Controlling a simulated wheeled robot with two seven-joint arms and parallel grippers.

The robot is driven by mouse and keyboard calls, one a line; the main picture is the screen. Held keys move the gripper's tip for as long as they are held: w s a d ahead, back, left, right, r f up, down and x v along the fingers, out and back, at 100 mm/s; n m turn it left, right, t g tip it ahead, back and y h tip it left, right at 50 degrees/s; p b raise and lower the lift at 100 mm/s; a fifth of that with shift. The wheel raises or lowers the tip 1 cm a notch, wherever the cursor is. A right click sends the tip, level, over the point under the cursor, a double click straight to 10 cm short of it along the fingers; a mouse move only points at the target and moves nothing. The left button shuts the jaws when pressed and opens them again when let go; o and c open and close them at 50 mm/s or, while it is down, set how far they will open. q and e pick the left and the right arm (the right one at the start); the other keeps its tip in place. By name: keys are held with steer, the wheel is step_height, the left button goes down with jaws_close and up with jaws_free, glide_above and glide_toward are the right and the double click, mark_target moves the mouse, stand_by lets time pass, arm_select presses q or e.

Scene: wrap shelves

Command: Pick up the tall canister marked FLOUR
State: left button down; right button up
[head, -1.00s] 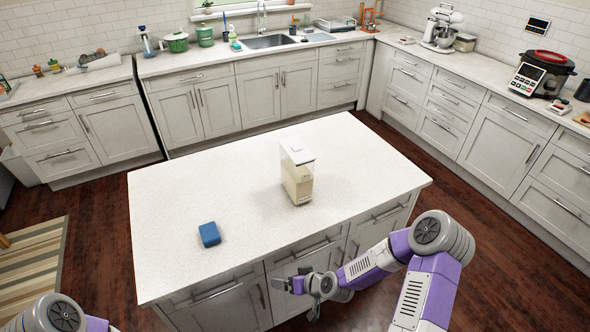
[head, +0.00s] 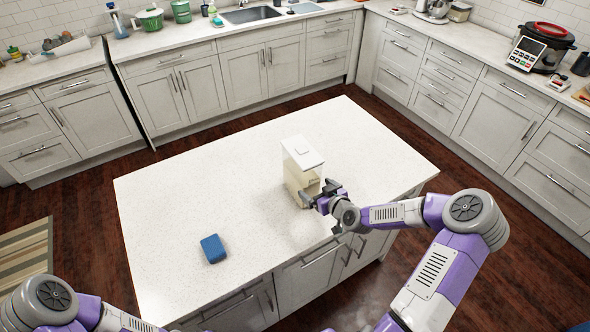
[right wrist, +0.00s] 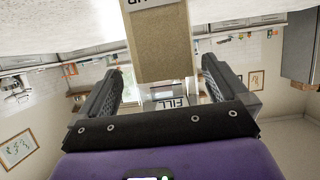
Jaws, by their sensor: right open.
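The tall canister (head: 297,168) stands upright on the island, with clear sides, pale contents and a white lid. In the right wrist view the canister (right wrist: 160,48) shows its tan contents, and its lettering is only partly in view, so I cannot read FLOUR. My right gripper (head: 322,193) is at the canister's near right side, low on its body. In the right wrist view the open fingers (right wrist: 160,68) stand either side of the canister's outline; I cannot tell whether they touch it. My left arm shows at the lower left, but its gripper is out of view.
A blue block (head: 213,248) lies on the island (head: 170,200), left of the canister. The rest of the island top is clear. Counters with a sink (head: 252,14) and a cooker (head: 540,47) stand beyond, across the floor.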

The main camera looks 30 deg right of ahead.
steer(key=shift+s+f+p+x, duration=0.1)
steer(key=shift+f+x, duration=0.05)
steer(key=shift+x, duration=0.9)
steer(key=shift+s+f+p+x, duration=0.1)
steer(key=shift+f+x, duration=0.05)
steer(key=shift+x, duration=0.9)
steer(key=shift+f+p+x, duration=0.1)
steer(key=shift+f+x, duration=0.05)
steer(key=shift+x, duration=0.9)
steer(key=shift+a, duration=0.2)
steer(key=c, duration=1.6)
steer(key=shift+w+r, duration=0.1)
steer(key=shift+r, duration=0.05)
steer(key=shift+r, duration=0.1)
